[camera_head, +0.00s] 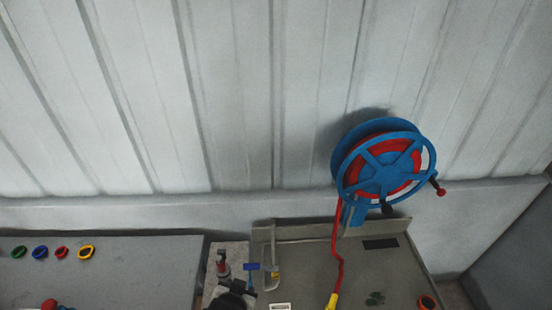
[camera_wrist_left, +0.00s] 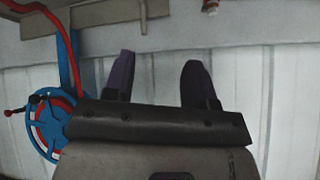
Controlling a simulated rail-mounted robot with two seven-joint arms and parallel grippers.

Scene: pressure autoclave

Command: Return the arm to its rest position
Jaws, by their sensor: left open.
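My left gripper (camera_wrist_left: 159,62) shows in the left wrist view. Its two dark fingers are apart, with nothing between them. The ribbed white wall lies behind the fingers, and the picture appears upside down. No gripper can be made out in the head view, and my right gripper is in neither view. The autoclave itself cannot be made out in these frames.
A blue and red hose reel (camera_head: 385,168) hangs on the wall, its red hose (camera_head: 336,250) running down to a grey bench (camera_head: 300,255). Another grey bench (camera_head: 110,270) at left carries coloured rings (camera_head: 62,252). Pipe fittings (camera_head: 223,265) stand between. The upper wall area is clear.

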